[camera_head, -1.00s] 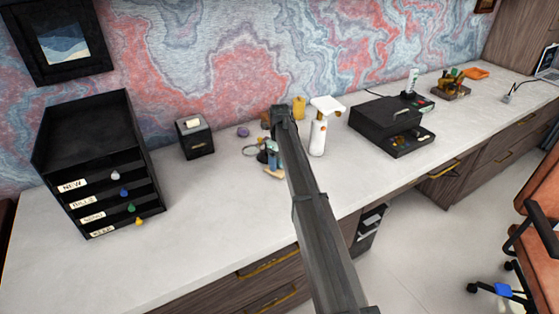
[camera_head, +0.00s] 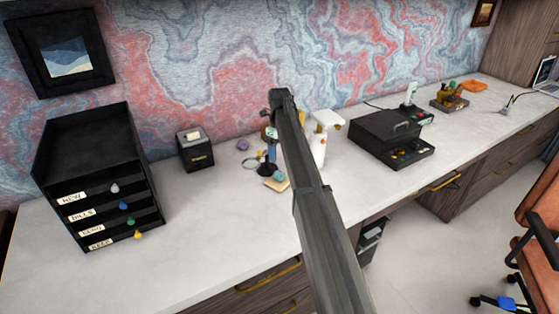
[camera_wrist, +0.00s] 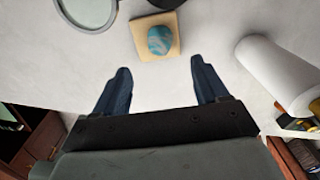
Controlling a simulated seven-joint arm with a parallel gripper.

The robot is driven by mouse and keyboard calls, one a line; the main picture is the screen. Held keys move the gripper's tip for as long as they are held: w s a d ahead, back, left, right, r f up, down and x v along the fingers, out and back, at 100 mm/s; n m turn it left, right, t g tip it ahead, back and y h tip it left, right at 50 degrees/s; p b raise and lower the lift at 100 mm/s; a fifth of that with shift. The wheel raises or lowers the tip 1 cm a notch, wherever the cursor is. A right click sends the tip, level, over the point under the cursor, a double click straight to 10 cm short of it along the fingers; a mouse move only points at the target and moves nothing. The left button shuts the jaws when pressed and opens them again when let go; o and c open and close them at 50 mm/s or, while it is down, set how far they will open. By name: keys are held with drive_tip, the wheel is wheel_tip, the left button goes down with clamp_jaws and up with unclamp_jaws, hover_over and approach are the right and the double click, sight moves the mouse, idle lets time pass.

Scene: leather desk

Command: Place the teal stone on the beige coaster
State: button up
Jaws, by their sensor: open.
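The teal stone (camera_wrist: 159,40) rests on the square beige coaster (camera_wrist: 141,48), with the coaster's edges showing around it. In the head view the stone (camera_head: 279,175) and coaster (camera_head: 270,184) are on the desk just beyond my arm. My gripper (camera_wrist: 160,66) is open and empty; its two dark blue fingers are spread apart, with nothing between them. The stone lies ahead of the fingertips in the wrist view, apart from them. In the head view my gripper (camera_head: 272,150) is partly hidden by my arm.
A white spray bottle (camera_wrist: 278,75) stands right of the coaster. A round glass with a grey rim (camera_wrist: 87,12) lies to its left, and a black object (camera_wrist: 167,3) is just behind. A black box (camera_head: 196,150) and drawer unit (camera_head: 98,180) stand further left.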

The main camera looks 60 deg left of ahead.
drive_tip(key=shift+r, duration=0.75)
